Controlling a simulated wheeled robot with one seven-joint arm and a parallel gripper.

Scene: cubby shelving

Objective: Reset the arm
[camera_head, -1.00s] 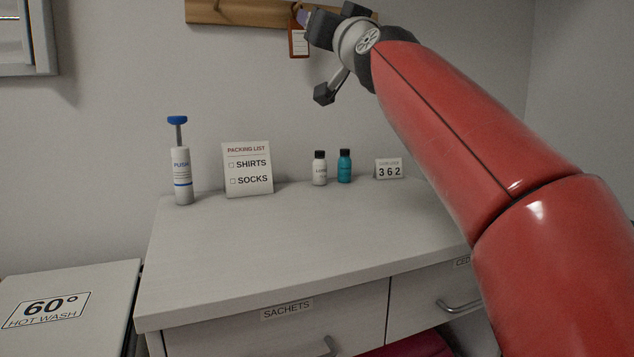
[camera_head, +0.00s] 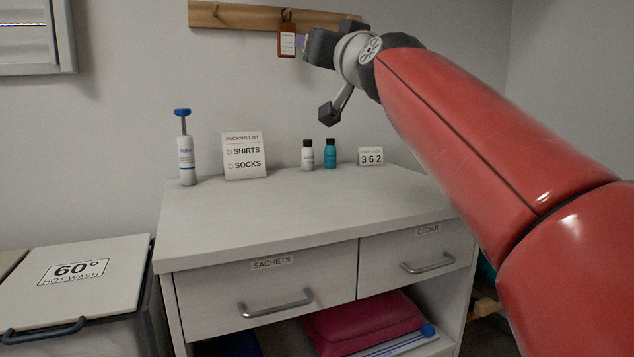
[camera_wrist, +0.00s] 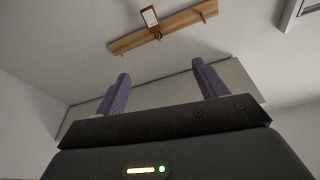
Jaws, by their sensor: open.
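My red arm reaches in from the right in the head view, raised above the right part of the dresser top. My gripper (camera_head: 305,43) is at its end, near the wall and just right of the hanging tag, with its fingers mostly hidden. In the wrist view, my gripper (camera_wrist: 160,88) shows two purple fingers spread wide apart with nothing between them. The orange-brown tag (camera_head: 287,40) hangs from the wooden peg rail (camera_head: 235,15). The tag (camera_wrist: 150,17) and rail (camera_wrist: 180,24) also show ahead of the fingers in the wrist view.
The dresser top (camera_head: 290,215) holds a pump bottle (camera_head: 187,158), a packing list card (camera_head: 244,156), a white bottle (camera_head: 307,156), a teal bottle (camera_head: 330,154) and a number sign (camera_head: 370,157) along its back. Its front is clear. A hot-wash hamper (camera_head: 90,275) stands left.

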